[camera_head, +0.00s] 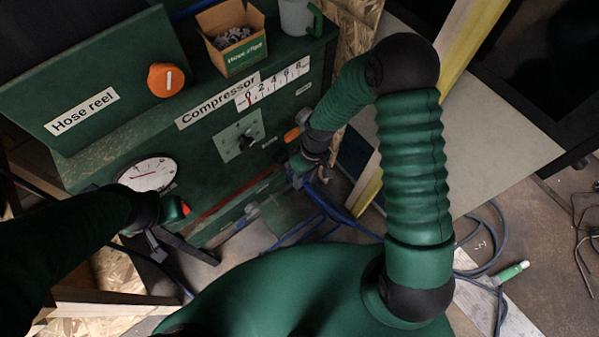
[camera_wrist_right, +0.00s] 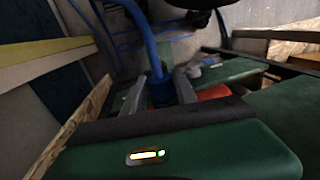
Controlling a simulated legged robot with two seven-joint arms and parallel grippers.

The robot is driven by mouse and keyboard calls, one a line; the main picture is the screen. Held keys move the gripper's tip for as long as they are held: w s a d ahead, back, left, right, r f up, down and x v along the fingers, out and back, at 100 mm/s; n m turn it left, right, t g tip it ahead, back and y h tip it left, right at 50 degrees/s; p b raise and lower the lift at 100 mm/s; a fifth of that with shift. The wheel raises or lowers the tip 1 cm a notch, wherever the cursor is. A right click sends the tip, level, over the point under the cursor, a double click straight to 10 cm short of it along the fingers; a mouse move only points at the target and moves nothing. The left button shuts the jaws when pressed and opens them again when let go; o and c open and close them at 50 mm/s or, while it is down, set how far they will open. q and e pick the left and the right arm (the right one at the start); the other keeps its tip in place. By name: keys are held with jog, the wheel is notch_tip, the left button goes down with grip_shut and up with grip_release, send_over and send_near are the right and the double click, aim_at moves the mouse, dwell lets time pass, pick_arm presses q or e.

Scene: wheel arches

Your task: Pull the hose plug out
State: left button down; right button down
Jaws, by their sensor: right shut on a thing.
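The hose plug (camera_wrist_right: 160,93) is a dark blue collar at the end of a blue hose (camera_wrist_right: 143,35) in the right wrist view. My right gripper (camera_wrist_right: 158,96) is shut on it, one grey finger on each side. In the head view my right gripper (camera_head: 300,178) is at the right end of the green compressor (camera_head: 225,180), and the blue hose (camera_head: 335,208) trails away from it. The gripper hides the plug there, and I cannot tell how deep it sits. My left gripper (camera_head: 155,246) is below the round gauge; its finger gap is unclear.
An orange knob (camera_head: 166,79), a box of clips (camera_head: 233,38) and a grey mug (camera_head: 297,17) are on the green unit. A round white gauge (camera_head: 148,174) is at the left. A yellow beam (camera_head: 369,190) stands to the right. Hoses (camera_head: 492,245) lie on the floor.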

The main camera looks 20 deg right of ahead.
jog(key=shift+s+d+r, duration=0.15)
jog(key=shift+s+d, duration=0.15)
jog(key=shift+s, duration=0.5)
jog(key=shift+s+d, duration=0.15)
jog(key=shift+d, duration=0.1)
jog(key=c, duration=1)
grip_release()
jog(key=shift+a, duration=0.3)
pick_arm(q)
jog(key=shift+s+d+r, duration=0.25)
jog(key=shift+s+d, duration=0.05)
jog(key=shift+s, duration=0.2)
pick_arm(e)
jog(key=shift+o, duration=0.2)
jog(key=shift+d, duration=0.1)
pick_arm(q)
jog(key=shift+d, duration=0.1)
pick_arm(e)
jog(key=shift+d, duration=0.15)
